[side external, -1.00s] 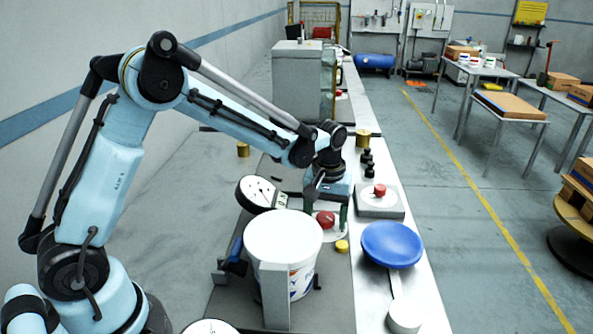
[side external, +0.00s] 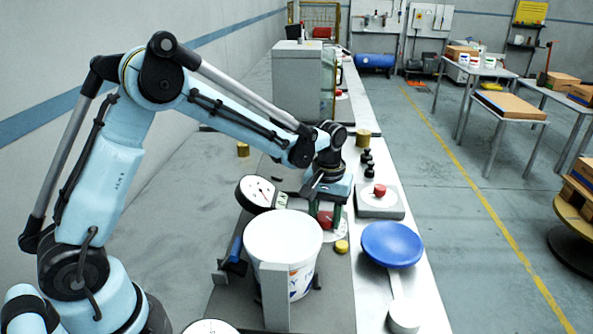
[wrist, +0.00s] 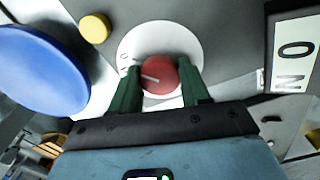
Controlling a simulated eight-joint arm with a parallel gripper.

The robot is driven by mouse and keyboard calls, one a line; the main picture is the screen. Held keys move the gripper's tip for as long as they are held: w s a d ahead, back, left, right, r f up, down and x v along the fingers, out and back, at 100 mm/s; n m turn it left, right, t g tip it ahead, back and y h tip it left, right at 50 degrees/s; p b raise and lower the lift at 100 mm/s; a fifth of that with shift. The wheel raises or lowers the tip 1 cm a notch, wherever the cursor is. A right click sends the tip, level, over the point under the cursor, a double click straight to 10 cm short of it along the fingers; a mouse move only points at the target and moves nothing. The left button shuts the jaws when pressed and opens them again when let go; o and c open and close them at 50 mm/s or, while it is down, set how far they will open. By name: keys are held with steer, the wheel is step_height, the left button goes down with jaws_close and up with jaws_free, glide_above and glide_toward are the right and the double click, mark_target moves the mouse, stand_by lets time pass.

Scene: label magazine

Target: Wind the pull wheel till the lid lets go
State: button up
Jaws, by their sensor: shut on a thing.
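The red pull wheel (wrist: 159,76), a knob with a pale pointer line, sits on a white round plate (wrist: 190,42). It also shows in the side view (side external: 325,219). My gripper (wrist: 160,84) has its green fingers on either side of the wheel, shut on it; in the side view the gripper (side external: 325,213) reaches down over it from behind. A white tub (side external: 284,275) with lettering stands in front of the wheel. Its top is white; I cannot tell clearly whether the lid is seated or loose. A round dial gauge (side external: 257,194) with a red needle stands left of the wheel.
A blue dish (side external: 391,245) and a yellow knob (side external: 341,246) lie close right of the tub and wheel. A grey box with a red button (side external: 380,190) stands behind the dish. A lettered plate (wrist: 293,50) is beside the wheel.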

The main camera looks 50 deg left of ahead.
mark_target(325, 216)
steer(key=m, duration=0.5)
steer(key=shift+m, duration=0.4)
steer(key=m, duration=0.5)
stand_by(0.4)
steer(key=o, duration=1.1)
steer(key=shift+c, duration=0.2)
step_height(325, 216, up, 12)
